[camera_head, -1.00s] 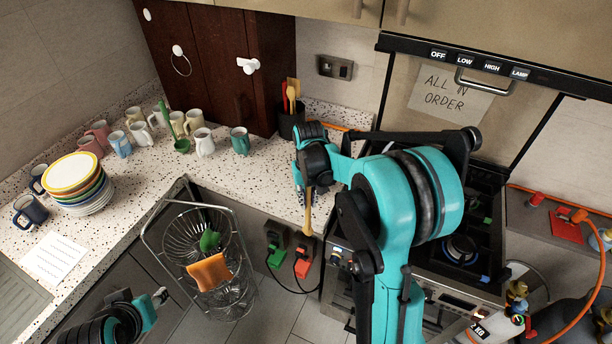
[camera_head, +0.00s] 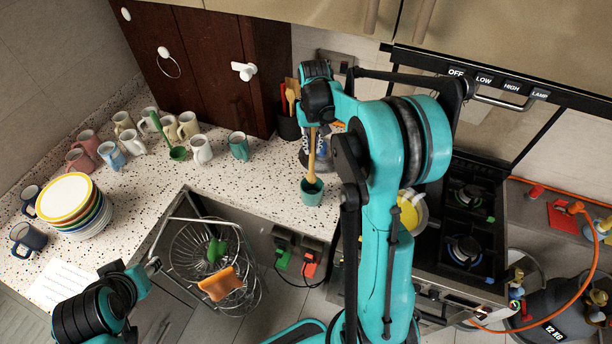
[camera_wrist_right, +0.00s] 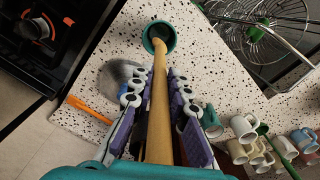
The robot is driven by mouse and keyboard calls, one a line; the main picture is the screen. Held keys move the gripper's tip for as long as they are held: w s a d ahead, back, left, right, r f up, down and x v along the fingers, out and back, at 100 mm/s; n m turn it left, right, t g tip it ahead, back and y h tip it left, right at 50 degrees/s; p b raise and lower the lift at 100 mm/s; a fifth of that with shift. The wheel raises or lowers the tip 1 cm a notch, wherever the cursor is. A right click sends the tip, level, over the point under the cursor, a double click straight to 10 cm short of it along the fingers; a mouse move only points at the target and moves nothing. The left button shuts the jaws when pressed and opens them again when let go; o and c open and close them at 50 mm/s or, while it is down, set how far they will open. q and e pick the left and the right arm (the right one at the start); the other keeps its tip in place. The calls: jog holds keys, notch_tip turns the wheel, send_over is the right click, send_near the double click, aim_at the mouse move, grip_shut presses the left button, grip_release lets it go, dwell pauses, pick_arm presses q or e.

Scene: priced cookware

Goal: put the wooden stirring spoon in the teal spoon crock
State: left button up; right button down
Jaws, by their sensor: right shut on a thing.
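The wooden stirring spoon (camera_head: 312,160) is held by my right gripper (camera_head: 317,122), upright with its lower end at the mouth of the teal spoon crock (camera_head: 312,194). The crock stands on the speckled counter near its front edge. In the right wrist view the spoon (camera_wrist_right: 159,110) runs between the fingers of my right gripper (camera_wrist_right: 154,95), and its far end overlaps the opening of the crock (camera_wrist_right: 160,36). How deep the end sits inside is hard to tell. My left gripper (camera_head: 152,266) is at the lower left, away from both; its fingers are too small to read.
Several mugs (camera_head: 201,150) and a teal mug (camera_head: 238,146) stand left on the counter. A dark utensil holder (camera_head: 287,126) is behind my right gripper. A wire basket (camera_head: 205,255) is in front of the counter; the stove (camera_head: 470,215) is at right. Counter left of the crock is clear.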

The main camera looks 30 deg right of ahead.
jog(key=f, duration=0.4)
jog(key=shift+s+f, duration=0.3)
jog(key=shift+f, duration=0.1)
notch_tip(320, 180, down, 4)
jog(key=shift+r, duration=0.2)
pick_arm(q)
jog(key=shift+s, duration=0.3)
jog(key=shift+f, duration=0.1)
pick_arm(e)
jog(key=c, duration=1.5)
grip_release()
jog(key=shift+f, duration=0.1)
jog(key=shift+o, duration=0.2)
